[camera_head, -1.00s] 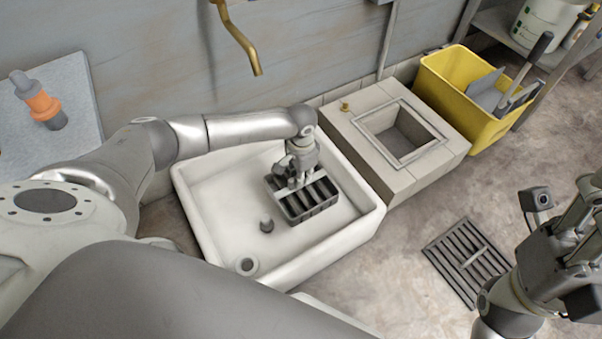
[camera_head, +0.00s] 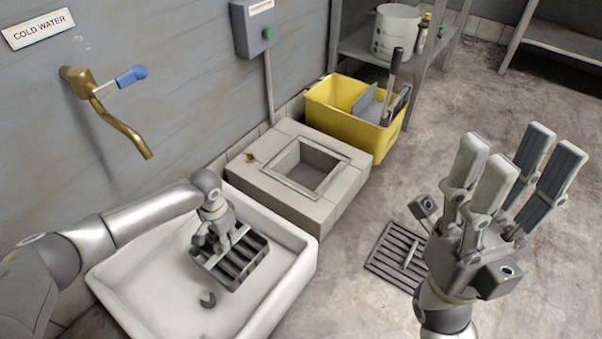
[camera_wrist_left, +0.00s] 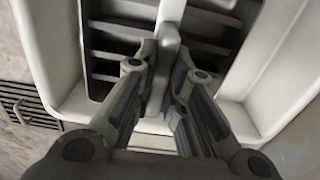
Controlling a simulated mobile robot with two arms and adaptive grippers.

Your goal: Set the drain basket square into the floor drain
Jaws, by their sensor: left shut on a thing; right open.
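The drain basket (camera_head: 238,262) is a dark grey, slotted square tray with a light crossbar handle. It is in the white sink (camera_head: 150,290); whether it touches the sink floor I cannot tell. My left gripper (camera_head: 222,238) is shut on its handle from above; the left wrist view shows the fingers (camera_wrist_left: 166,75) around the bar (camera_wrist_left: 168,38) and the slotted basket (camera_wrist_left: 110,45) beneath. The square, framed opening (camera_head: 268,170), probably the floor drain, is in a raised tiled block right of the sink and looks empty. My right gripper (camera_head: 515,170) is open and empty, fingers upward.
A slotted grate (camera_head: 385,262) lies on the floor right of the sink. A yellow bin (camera_head: 340,128) holding tools stands behind the tiled block. A brass tap (camera_head: 125,125) juts from the wall above the sink. A small dark plug (camera_head: 208,299) is in the sink.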

